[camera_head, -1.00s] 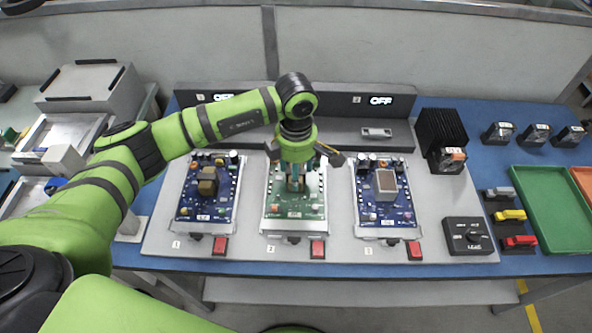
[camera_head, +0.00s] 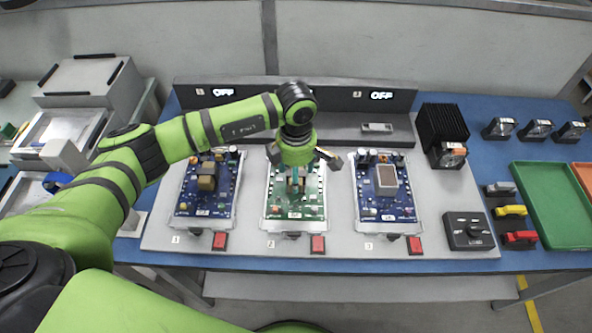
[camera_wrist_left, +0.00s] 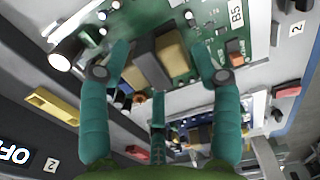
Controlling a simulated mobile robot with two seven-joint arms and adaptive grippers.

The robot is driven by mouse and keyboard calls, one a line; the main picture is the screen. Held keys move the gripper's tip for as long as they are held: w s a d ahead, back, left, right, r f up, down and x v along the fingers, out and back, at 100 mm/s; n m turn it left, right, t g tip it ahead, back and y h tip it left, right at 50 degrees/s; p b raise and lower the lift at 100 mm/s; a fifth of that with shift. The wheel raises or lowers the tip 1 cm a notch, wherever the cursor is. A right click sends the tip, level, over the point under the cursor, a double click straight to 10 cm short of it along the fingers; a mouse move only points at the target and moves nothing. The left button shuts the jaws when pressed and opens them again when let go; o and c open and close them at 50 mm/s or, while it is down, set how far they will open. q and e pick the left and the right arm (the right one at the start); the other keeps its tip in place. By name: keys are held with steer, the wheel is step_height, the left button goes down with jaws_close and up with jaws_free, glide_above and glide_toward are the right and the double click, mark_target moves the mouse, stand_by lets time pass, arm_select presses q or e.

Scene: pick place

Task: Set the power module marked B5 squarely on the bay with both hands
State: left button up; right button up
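The green circuit board marked B5 (camera_wrist_left: 258,18) is the power module. It lies at the middle station, labelled 2, in the head view (camera_head: 312,205). A tan and dark block-shaped component (camera_wrist_left: 172,52) stands on it. My left gripper (camera_head: 296,182) is above the board, pointing down. Small gaps seem to show beside the block; contact is not clear. Part of the board is hidden under the gripper. My right gripper is not in view.
Blue boards stand at the left station (camera_head: 190,195) and right station (camera_head: 370,200). Red switches (camera_head: 318,244) line the front. A grey display housing (camera_head: 340,100) runs behind, showing OFF. A black finned block (camera_head: 440,125), black knob box (camera_head: 468,232) and green tray (camera_head: 550,210) are on the right.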

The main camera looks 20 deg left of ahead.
arm_select(q)
steer(key=shift+r, duration=0.1)
steer(key=shift+r+p, duration=0.55)
steer(key=shift+p, duration=0.1)
steer(key=shift+w+r, duration=0.1)
steer(key=shift+r, duration=0.25)
step_height(320, 180, up, 11)
steer(key=b, duration=0.3)
steer(key=shift+s, duration=0.2)
